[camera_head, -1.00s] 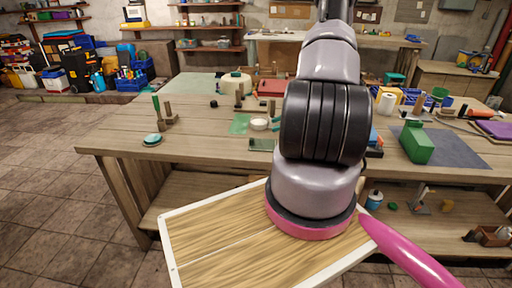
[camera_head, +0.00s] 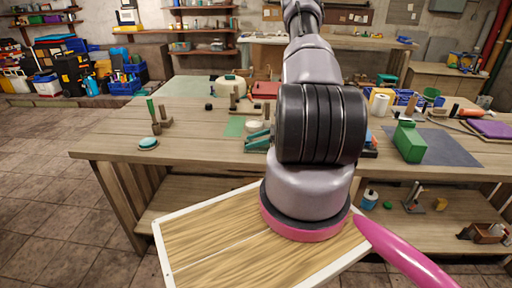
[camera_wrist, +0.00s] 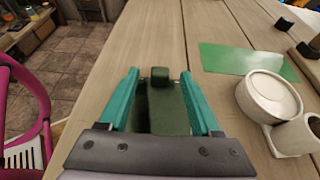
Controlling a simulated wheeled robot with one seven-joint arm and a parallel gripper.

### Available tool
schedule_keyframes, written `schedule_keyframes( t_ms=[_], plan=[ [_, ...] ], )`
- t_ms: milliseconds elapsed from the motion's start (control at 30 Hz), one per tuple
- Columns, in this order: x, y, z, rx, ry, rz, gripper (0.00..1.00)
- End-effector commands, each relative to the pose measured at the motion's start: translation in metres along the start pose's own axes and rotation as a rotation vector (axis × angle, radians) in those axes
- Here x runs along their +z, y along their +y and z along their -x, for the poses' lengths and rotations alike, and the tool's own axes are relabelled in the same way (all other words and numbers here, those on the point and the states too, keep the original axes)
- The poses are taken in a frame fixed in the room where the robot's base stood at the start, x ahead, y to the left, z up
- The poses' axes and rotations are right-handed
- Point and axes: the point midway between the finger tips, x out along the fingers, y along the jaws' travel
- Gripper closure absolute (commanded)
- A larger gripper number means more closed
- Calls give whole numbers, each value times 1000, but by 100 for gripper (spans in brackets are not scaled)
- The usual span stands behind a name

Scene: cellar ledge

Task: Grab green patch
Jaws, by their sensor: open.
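A thin, flat green patch (camera_head: 235,127) lies on the wooden workbench (camera_head: 195,142). It also shows at the upper right of the wrist view (camera_wrist: 250,62), to the right of my gripper. My gripper (camera_wrist: 160,74) has two teal fingers, spread apart. A dark green block-like object (camera_wrist: 160,108) with a small raised end shows between the fingers; I cannot tell whether they touch it. In the head view my gripper (camera_head: 258,139) is low over the bench, just in front of the patch, and my arm hides part of this area.
A white round container (camera_wrist: 268,97) stands right of my gripper, beside the patch. A teal disc (camera_head: 148,143) and wooden pieces stand at the bench's left. A green box-like object (camera_head: 408,142) is at the right. The bench's front left is clear.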

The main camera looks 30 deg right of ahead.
Motion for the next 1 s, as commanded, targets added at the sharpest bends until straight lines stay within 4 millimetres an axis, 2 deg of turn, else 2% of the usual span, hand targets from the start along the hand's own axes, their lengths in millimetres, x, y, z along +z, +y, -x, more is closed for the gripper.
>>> schedule_keyframes(
  t_ms=[100, 300, 467, 500, 833, 1000],
  plan=[
    [0, 0, -7, 1, 1, 1, 35],
    [0, 0, -7, 0, 0, 1, 35],
    [0, 0, -6, 0, 0, 1, 96],
    [0, 0, -6, 0, 0, 1, 100],
    [2, 0, -6, 0, 0, 1, 100],
    [17, -1, 1, -1, 0, 4, 100]
  ],
)
